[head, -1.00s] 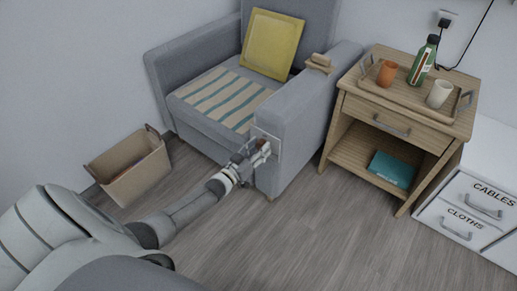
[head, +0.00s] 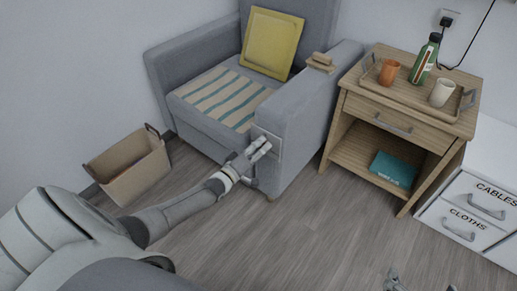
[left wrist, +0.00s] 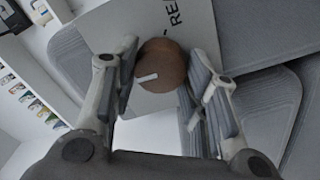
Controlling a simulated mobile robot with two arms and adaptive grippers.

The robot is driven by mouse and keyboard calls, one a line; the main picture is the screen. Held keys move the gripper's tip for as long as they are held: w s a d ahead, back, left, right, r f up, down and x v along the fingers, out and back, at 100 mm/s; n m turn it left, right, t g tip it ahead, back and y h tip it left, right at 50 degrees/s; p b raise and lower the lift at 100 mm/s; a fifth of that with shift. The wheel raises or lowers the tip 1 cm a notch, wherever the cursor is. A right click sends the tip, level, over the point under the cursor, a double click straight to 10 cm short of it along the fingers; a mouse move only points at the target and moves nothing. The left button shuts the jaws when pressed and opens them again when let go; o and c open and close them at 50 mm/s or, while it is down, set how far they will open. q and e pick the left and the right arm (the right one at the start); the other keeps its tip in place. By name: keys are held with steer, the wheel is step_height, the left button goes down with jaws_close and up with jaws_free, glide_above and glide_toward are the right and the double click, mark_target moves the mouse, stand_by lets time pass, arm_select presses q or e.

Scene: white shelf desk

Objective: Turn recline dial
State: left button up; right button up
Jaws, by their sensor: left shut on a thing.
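The recline dial (left wrist: 162,66) is a round brown knob with a white mark, on a pale plate (left wrist: 112,32) with dark lettering, partly cut off. The plate (head: 266,143) is on the front of the grey armchair's (head: 294,130) right-hand arm. My left gripper (head: 265,145) is at this plate and hides the dial in the head view. In the left wrist view its fingers (left wrist: 157,85) are on both sides of the dial, shut on it. The white mark is tilted slightly from level. Fingertips of my right gripper (head: 420,285) show apart at the bottom edge, with nothing between them.
A wooden side table (head: 352,105) with a tray (head: 412,92), cups and a bottle stands right of the armchair. White drawers (head: 470,205) stand further right. The floor in front is clear.

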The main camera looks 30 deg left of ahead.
arm_select(q)
steer(key=shift+n, duration=0.4)
arm_select(e)
steer(key=shift+w+a+r+t, duration=0.15)
steer(key=shift+w+r+t, duration=0.15)
arm_select(q)
steer(key=o, duration=1)
steer(key=shift+o, duration=0.2)
steer(key=shift+s, duration=0.15)
steer(key=s, duration=1.1)
steer(key=shift+s+a, duration=0.35)
steer(key=shift+a, duration=0.1)
